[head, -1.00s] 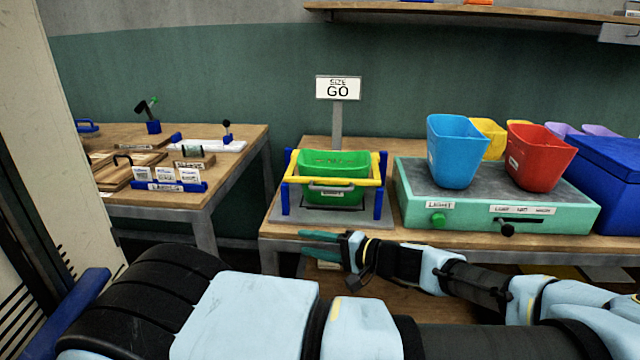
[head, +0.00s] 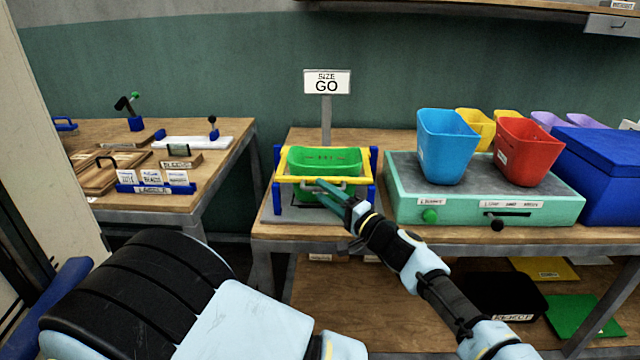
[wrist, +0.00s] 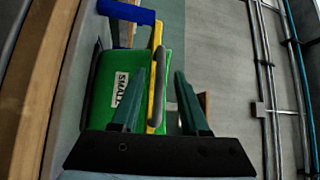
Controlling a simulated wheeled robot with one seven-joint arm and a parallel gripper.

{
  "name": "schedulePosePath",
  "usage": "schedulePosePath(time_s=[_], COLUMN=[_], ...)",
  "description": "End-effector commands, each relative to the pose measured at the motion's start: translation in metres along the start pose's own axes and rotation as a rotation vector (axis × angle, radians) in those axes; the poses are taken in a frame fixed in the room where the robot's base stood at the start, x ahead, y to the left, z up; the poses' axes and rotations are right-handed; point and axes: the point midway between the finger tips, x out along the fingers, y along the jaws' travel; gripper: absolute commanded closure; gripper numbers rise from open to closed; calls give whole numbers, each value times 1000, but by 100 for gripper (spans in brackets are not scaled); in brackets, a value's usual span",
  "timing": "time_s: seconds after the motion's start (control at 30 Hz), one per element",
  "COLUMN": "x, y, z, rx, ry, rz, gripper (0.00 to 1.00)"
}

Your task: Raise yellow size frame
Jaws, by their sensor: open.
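The yellow size frame (head: 293,180) is a bar frame around the green bin (head: 324,158), held between blue uprights (head: 277,182) on a grey base. It has a grey handle on its front bar. My gripper (head: 325,188) is open at the front of the frame, by the handle. In the wrist view the yellow frame (wrist: 157,80) and its grey handle (wrist: 152,95) lie between my open fingers (wrist: 158,105). The green bin (wrist: 105,100) there has a label reading SMALL. Whether the fingers touch the handle I cannot tell.
To the right is a teal box (head: 400,205) with a green button, a black knob, and blue and red bins on top. A blue box (head: 605,165) is farther right. A second table (head: 225,150) stands left.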

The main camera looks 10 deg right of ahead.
Motion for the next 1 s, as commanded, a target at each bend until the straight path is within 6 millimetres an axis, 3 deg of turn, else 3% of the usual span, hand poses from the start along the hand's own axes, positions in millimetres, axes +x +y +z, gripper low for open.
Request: schedulePosePath(time_s=[0.2,0.5,0.9,1.0], x=[18,20,19,19], y=[0,1,0,0], z=[0,0,0,0], rx=[-1,-1,-1,-1], ry=[0,0,0,0], rz=[0,1,1,1], gripper=[55,56,100,100])
